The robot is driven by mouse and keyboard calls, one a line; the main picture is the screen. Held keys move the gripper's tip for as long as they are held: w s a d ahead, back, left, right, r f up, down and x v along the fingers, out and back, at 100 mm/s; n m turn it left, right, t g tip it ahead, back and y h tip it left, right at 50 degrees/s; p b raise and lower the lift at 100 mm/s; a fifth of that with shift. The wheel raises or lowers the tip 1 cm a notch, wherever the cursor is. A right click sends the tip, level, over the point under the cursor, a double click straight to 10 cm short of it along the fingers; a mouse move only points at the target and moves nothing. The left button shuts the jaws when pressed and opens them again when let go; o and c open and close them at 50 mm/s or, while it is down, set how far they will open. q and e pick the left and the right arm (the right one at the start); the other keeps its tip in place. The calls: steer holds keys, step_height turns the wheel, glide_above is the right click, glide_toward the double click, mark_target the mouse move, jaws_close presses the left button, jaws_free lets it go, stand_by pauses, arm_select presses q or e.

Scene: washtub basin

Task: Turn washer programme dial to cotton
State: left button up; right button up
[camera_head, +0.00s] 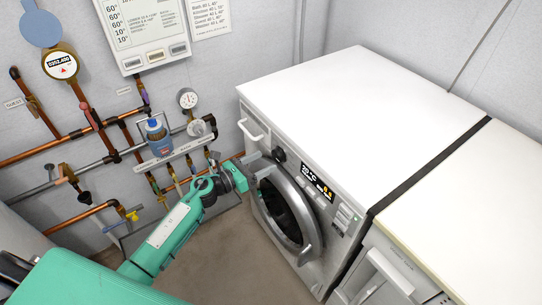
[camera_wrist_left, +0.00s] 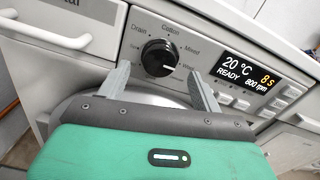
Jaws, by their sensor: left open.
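The washer (camera_head: 345,115) is white with a round door at its front. Its programme dial (camera_wrist_left: 158,55) is a black knob with a white mark pointing to the lower right, towards the label that seems to read Wool. The Cotton label (camera_wrist_left: 171,29) is above the knob. In the head view the dial (camera_head: 279,155) is at the upper left of the front panel. My left gripper (camera_head: 261,164) is open just in front of it. In the left wrist view its fingers (camera_wrist_left: 160,71) are on either side of the dial's lower part, with gaps. My right gripper is out of view.
The display (camera_wrist_left: 249,74) reads 20 °C, READY, 800 rpm. The detergent drawer handle (camera_head: 251,131) is left of the dial. The washer door (camera_head: 312,240) is below. Copper pipes and gauges (camera_head: 187,98) line the left wall. A second white appliance (camera_head: 480,215) stands at right.

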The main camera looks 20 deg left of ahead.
mark_target(275, 156)
arm_select(q)
steer(key=shift+x, duration=1.95)
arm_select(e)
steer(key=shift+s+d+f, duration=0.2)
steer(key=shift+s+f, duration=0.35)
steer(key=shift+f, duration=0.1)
arm_select(q)
steer(key=c, duration=1)
steer(key=shift+n+p, duration=0.3)
steer(key=shift+n, duration=0.1)
